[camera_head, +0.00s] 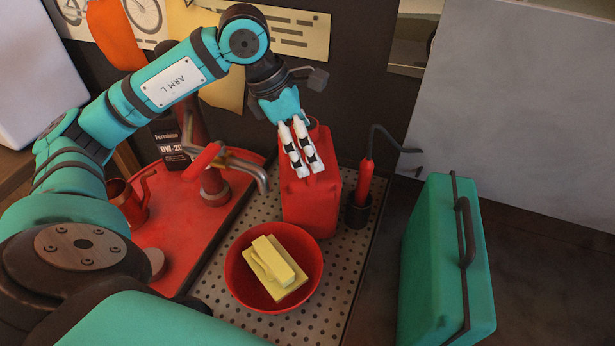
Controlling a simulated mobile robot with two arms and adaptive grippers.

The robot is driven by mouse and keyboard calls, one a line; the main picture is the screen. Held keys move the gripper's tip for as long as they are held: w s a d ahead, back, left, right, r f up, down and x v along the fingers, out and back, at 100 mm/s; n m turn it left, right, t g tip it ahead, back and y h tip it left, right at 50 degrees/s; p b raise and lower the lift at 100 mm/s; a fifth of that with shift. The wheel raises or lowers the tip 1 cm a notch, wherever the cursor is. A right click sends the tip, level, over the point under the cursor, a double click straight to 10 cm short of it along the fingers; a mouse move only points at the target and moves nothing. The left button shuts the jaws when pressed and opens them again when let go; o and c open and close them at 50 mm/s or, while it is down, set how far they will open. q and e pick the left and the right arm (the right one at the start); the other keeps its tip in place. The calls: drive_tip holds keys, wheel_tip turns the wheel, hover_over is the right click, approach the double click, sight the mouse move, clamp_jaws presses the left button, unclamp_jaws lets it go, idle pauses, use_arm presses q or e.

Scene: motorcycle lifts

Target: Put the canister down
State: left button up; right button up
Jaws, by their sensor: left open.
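The red canister (310,208) stands upright on a perforated metal plate (340,262), behind the red bowl. My left gripper (303,168) reaches down from above, with its white and black fingers over the top of the canister. The fingers look close together but are open. They hide part of the canister's top and handle, and I cannot tell whether they touch it. My right gripper is not in view.
A red bowl (233,281) with yellow sponge-like blocks stands in front of the canister. A red-handled tool in a dark cup (358,211) is close on its right. A teal case (433,255) stands further right. A red tray (185,240) with a red can (130,203) lies left.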

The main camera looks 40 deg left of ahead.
use_arm(q)
drive_tip(key=shift+f, duration=0.15)
drive_tip(key=c, duration=1.6)
drive_tip(key=shift+r, duration=0.2)
